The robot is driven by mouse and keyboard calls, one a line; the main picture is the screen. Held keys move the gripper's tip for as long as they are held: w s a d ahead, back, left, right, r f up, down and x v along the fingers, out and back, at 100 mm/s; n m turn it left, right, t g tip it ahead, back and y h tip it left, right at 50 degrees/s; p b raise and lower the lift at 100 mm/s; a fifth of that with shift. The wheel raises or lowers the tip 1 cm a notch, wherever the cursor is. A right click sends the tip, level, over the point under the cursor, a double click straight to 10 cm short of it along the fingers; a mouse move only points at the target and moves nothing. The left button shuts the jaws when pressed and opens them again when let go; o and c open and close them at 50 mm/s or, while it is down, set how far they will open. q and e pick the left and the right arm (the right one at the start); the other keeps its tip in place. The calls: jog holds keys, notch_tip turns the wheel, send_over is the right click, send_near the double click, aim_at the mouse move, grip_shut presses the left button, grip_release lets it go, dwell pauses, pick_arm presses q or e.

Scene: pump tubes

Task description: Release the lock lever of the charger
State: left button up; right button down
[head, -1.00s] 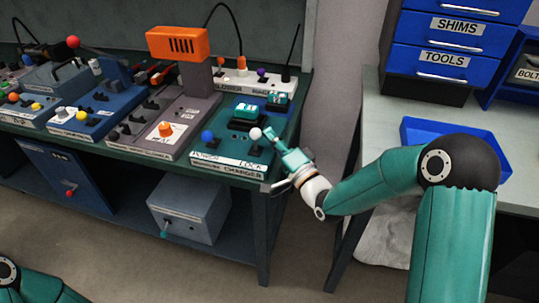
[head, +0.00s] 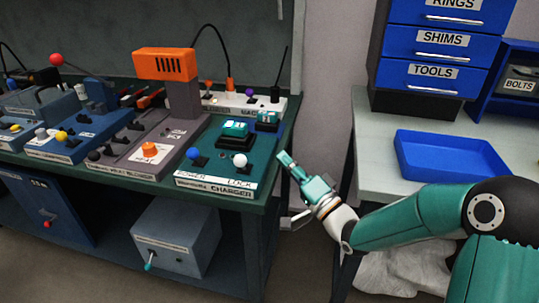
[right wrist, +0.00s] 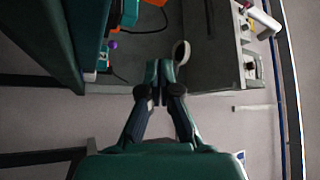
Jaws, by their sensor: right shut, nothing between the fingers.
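The charger (head: 222,168) is a teal panel at the right end of the bench, labelled POWER and LOCK along its front. Its lock lever has a white ball knob (head: 240,160); the power lever has a blue knob (head: 193,153). A battery-like teal block (head: 235,128) sits in a dark cradle on the panel. My right gripper (head: 283,157) is right of the white knob, past the bench's right edge, apart from it. Its fingers also show together and empty in the right wrist view (right wrist: 158,88). My left gripper is not in view.
An orange-topped heat sealer (head: 165,64) stands left of the charger. A blue tray (head: 455,158) lies on the right table, below the drawers (head: 430,43). A gap separates bench and table. A grey box (head: 176,240) is on the lower shelf.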

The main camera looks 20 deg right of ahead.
jog(key=v, duration=0.3)
jog(key=f+v, duration=0.1)
jog(key=v, duration=0.1)
jog(key=shift+d+f+b, duration=0.15)
jog(key=shift+d+b, duration=0.15)
jog(key=shift+d, duration=0.05)
jog(key=s+a+f+n+g+h, duration=0.1)
jog(key=a+f+g, duration=0.15)
jog(key=f, duration=0.65)
jog(key=a+f+g+h, duration=0.1)
jog(key=f+g, duration=0.2)
jog(key=f, duration=0.5)
jog(key=s+a+f+n+g+h, duration=0.1)
jog(key=a+f+g, duration=0.15)
jog(key=f, duration=0.65)
jog(key=s+a+f+n+g, duration=0.3)
jog(key=s+f+g, duration=0.3)
jog(key=s+f, duration=0.3)
jog(key=s+a+f+n+g, duration=0.2)
jog(key=s+a+f+g, duration=0.3)
jog(key=s, duration=0.6)
notch_tip(320, 180, up, 19)
jog(key=s+p, duration=0.1)
jog(key=p, duration=1.9)
jog(key=shift+d+g+p, duration=0.4)
jog(key=shift+d, duration=0.05)
